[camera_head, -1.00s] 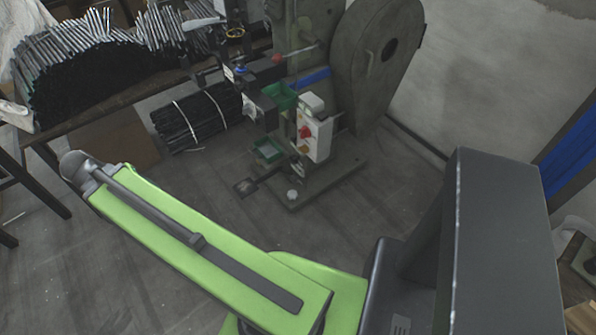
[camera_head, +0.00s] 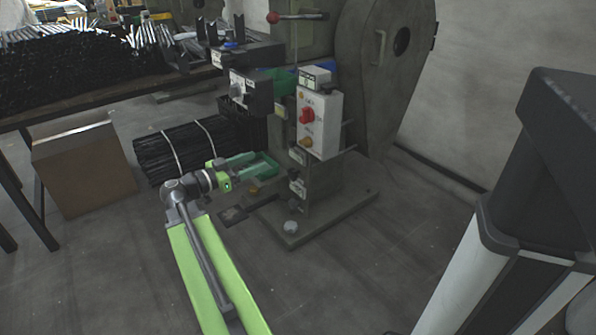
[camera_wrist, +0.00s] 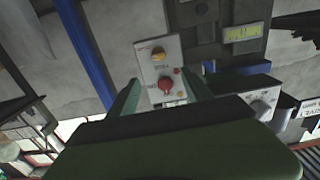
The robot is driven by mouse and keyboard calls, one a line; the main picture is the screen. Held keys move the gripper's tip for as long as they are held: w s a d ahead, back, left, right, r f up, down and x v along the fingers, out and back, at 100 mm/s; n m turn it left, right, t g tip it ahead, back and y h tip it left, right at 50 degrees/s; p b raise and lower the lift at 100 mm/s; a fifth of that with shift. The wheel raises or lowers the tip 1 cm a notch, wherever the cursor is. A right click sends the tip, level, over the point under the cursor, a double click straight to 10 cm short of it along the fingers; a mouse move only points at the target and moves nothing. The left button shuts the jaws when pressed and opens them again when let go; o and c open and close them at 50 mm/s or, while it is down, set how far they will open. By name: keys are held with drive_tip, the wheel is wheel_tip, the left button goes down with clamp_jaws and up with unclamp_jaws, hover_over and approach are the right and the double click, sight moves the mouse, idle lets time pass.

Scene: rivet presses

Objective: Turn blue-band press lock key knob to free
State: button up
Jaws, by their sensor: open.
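The press (camera_head: 375,75) is a grey-green machine with a large rounded guard; a little blue (camera_head: 325,69) shows behind its control box. The pale control box (camera_head: 319,122) carries a red knob (camera_head: 306,115) and a yellow knob (camera_head: 306,142). I cannot read which is the lock key knob. My gripper (camera_head: 250,166) is open, low and left of the control box. In the wrist view its fingers (camera_wrist: 163,92) flank the red knob, apparently without touching.
A strapped bundle of black rods (camera_head: 185,148) lies behind. A cardboard box (camera_head: 82,170) stands under the bench at left. Floor in front of the press base (camera_head: 330,222) is clear.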

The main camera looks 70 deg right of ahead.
approach(301, 143)
drive_tip(key=x, duration=0.9)
drive_tip(key=shift+s, duration=0.15)
drive_tip(key=shift+c, duration=0.2)
